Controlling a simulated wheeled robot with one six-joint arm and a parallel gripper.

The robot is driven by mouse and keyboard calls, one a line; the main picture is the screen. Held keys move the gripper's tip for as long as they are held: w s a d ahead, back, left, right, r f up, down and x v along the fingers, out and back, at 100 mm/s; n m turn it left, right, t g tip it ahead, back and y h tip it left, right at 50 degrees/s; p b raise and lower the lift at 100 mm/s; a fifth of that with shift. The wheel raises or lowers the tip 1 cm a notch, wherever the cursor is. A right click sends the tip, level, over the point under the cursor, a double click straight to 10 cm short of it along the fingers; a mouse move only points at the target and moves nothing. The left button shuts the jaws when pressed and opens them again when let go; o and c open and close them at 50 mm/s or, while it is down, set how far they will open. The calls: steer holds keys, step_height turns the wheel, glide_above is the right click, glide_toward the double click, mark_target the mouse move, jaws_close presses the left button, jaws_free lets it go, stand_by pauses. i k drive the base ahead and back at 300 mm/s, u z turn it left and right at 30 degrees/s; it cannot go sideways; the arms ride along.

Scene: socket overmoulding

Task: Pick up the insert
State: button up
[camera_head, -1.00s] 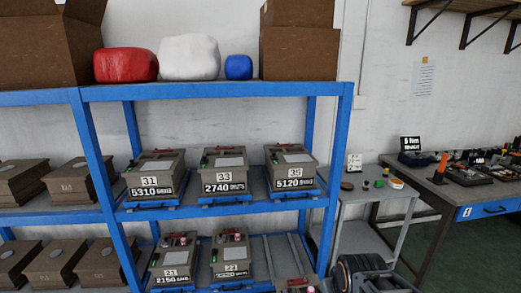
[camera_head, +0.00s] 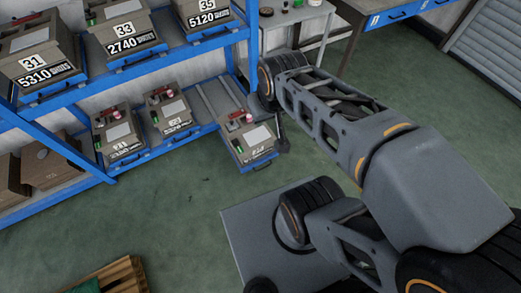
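I cannot tell for sure which thing is the insert; nothing in view is labelled so. One grey-brown box (camera_head: 246,136) with a pale top plate and small red and green parts sits forward of the others on the lower shelf's right bay, on a tray pulled out on rails. Its label is too blurred to read. My grey arm (camera_head: 325,110) reaches from the lower right to just right of this box, with its dark joint (camera_head: 267,80) near the shelf post. I cannot make out my gripper's fingers.
The blue shelf (camera_head: 70,88) holds several similar boxes, including 31 (camera_head: 41,58), 33 (camera_head: 124,34) and 35 (camera_head: 202,14). A grey side table (camera_head: 300,20) stands at the top. A wooden pallet (camera_head: 118,277) lies bottom left. Green floor (camera_head: 170,225) is clear before the shelf.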

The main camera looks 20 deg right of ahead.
mark_target(232, 126)
steer(key=z, duration=0.2)
steer(key=k, duration=0.35)
steer(key=u, duration=1.35)
steer(key=i, duration=1.65)
steer(key=z, duration=0.75)
steer(key=i, duration=0.3)
steer(key=z, duration=0.3)
